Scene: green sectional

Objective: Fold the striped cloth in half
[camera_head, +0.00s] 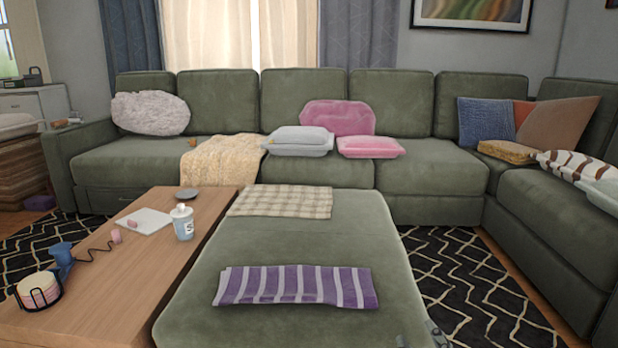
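The striped cloth (296,286), purple with white stripes, lies on the near part of the green ottoman (290,237). It forms a wide strip running left to right, with slightly uneven edges at its left end. I cannot tell how many layers it has. A small grey mechanical part at the bottom edge, right of the cloth, looks like part of my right gripper (437,335). It is apart from the cloth, and its fingers are too cut off to read.
A beige checked cloth (281,201) lies at the ottoman's far end. The ottoman around the striped cloth is clear.

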